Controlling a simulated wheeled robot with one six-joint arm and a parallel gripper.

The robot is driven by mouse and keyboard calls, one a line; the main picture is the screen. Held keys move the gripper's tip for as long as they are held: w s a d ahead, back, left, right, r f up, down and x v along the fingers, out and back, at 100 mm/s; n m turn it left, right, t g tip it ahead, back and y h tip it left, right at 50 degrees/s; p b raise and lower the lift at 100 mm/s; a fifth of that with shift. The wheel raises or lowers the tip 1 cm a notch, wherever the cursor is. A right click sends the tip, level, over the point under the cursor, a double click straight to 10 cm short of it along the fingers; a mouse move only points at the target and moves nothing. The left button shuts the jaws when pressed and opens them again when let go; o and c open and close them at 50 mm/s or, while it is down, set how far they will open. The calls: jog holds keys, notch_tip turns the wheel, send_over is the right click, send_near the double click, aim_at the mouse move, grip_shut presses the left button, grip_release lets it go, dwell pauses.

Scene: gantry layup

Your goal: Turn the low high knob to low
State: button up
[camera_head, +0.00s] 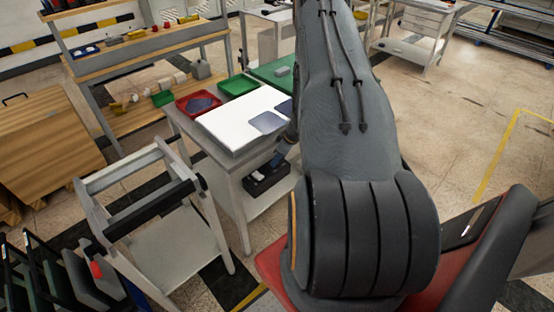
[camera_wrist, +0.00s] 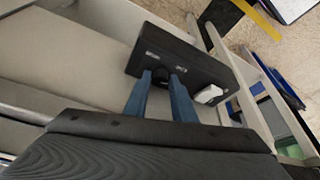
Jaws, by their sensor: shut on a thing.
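A black control box (camera_wrist: 160,38) lies in the upper middle of the wrist view. Its dark round knob (camera_wrist: 160,74) sits between the blue fingertips of my gripper (camera_wrist: 162,79). The gripper is shut on the knob, and the fingers partly hide it. Small pale labels on the box are too small to read, so I cannot tell the knob's setting. A white part (camera_wrist: 209,94) is at the right end of the box. In the head view the box (camera_head: 262,187) is under the table top, with my blue gripper (camera_head: 281,157) at it, partly behind my arm.
The grey table (camera_head: 236,166) has a white panel (camera_head: 235,113), a red tray (camera_head: 190,113) and a green tray (camera_head: 238,84) on top. Its top overhangs the box. A grey frame stand (camera_head: 165,247) is close on the left. Open floor (camera_head: 455,115) lies to the right.

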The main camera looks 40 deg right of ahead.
aim_at(284, 165)
jog(key=n+b, duration=0.1)
jog(key=n+y+b, duration=0.1)
jog(key=n, duration=0.1)
jog(key=n+g, duration=0.1)
jog(key=n, duration=0.1)
jog(key=shift+w+d+y+b, duration=0.2)
jog(key=shift+w+y+b, duration=0.1)
jog(key=shift+b, duration=0.1)
jog(key=shift+s, duration=0.1)
jog(key=o, duration=1)
jog(key=shift+b+v, duration=1.25)
jog(key=shift+v, duration=2.65)
jog(key=shift+a, duration=0.1)
